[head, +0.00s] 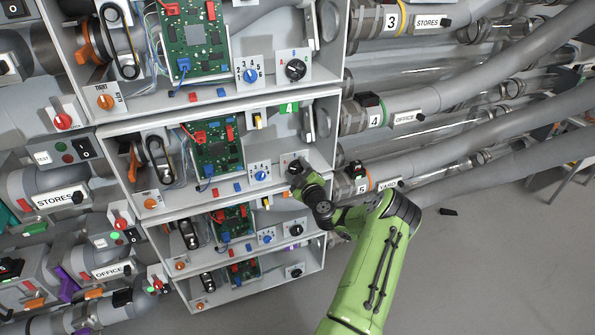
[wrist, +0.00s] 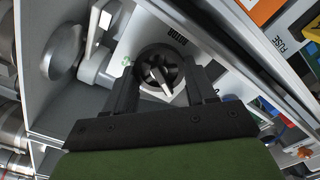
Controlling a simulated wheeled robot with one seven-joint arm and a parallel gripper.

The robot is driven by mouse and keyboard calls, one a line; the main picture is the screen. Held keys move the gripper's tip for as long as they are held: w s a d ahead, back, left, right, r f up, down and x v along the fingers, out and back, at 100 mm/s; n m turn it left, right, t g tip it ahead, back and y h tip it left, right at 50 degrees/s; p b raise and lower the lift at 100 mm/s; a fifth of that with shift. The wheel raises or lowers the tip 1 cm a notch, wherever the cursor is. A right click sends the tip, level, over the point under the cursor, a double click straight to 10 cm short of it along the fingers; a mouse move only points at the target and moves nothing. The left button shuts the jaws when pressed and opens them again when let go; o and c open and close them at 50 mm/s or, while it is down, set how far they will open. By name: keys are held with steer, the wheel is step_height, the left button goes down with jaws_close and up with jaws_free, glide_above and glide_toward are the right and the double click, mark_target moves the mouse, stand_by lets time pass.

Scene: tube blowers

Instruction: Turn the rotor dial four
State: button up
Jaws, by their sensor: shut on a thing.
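The rotor dial is a round black knob with a pale pointer bar, seen in the wrist view (wrist: 160,69) on a white plate. It belongs to the cabinet bay under the green 4 label (head: 289,108). In the head view my gripper (head: 296,168) reaches into that bay from the right and mostly hides the dial. In the wrist view my gripper (wrist: 162,82) has one dark finger on each side of the dial, shut on it. The pointer slants from upper left to lower right in the wrist view.
A blue selector dial (head: 261,175) and a green circuit board (head: 213,145) sit left of my gripper in the same bay. Similar bays lie above and below. Grey tubes (head: 480,150) run off to the right. Grey floor (head: 480,265) is open at lower right.

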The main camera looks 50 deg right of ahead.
steer(key=shift+f, duration=0.1)
steer(key=m+b, duration=0.4)
steer(key=m, duration=0.1)
steer(key=shift+d+m, duration=0.1)
steer(key=shift+m, duration=0.2)
steer(key=m+b, duration=0.2)
steer(key=m, duration=0.4)
steer(key=shift+s+d, duration=0.1)
steer(key=shift+d, duration=0.05)
steer(key=m, duration=0.6)
steer(key=shift+s+d+m, duration=0.1)
steer(key=shift+m, duration=0.3)
steer(key=m+p, duration=0.1)
steer(key=m, duration=0.4)
steer(key=shift+m, duration=0.3)
steer(key=o, duration=1)
steer(key=shift+s, duration=0.1)
steer(key=shift+o, duration=0.2)
steer(key=shift+f, duration=0.1)
steer(key=shift+f, duration=0.2)
